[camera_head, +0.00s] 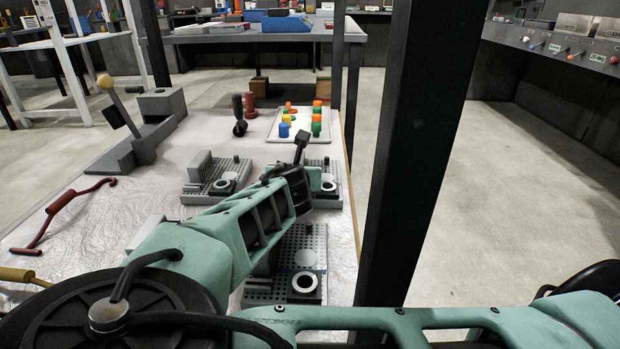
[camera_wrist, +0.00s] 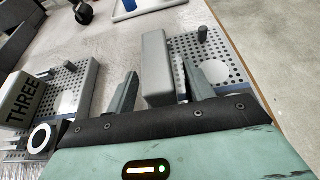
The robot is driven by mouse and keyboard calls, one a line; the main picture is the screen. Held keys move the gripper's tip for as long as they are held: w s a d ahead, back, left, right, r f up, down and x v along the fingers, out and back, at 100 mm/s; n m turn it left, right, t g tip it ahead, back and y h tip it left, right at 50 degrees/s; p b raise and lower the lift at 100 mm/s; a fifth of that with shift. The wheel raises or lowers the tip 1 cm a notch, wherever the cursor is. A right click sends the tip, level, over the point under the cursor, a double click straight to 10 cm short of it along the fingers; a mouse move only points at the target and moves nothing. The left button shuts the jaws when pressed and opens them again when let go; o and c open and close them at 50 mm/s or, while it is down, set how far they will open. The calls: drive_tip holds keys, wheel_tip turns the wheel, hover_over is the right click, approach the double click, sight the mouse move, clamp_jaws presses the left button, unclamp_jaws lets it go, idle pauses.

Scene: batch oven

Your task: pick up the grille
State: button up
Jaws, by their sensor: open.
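No part is plainly marked as the grille, and I cannot tell which one it is. Perforated grey plates lie on the table: one at the right (camera_head: 330,200), one left of it (camera_head: 237,170) and one nearer (camera_head: 313,243). My gripper (camera_head: 303,147) is over the right-hand plate in the head view, partly hidden by its own body. In the wrist view my gripper (camera_wrist: 160,66) is open, its fingers on either side of a grey upright block (camera_wrist: 156,50). That block stands on a perforated plate (camera_wrist: 234,66). Contact is unclear.
Another perforated plate (camera_wrist: 72,78) bears a block marked THREE (camera_wrist: 22,100). A white tray of coloured pegs (camera_head: 300,130) lies behind. A dark post (camera_head: 410,150) rises right of the table. A grey lever fixture (camera_head: 145,135) and red handle (camera_head: 65,205) are at left.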

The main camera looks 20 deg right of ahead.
clamp_jaws()
drive_tip(key=shift+r, duration=0.15)
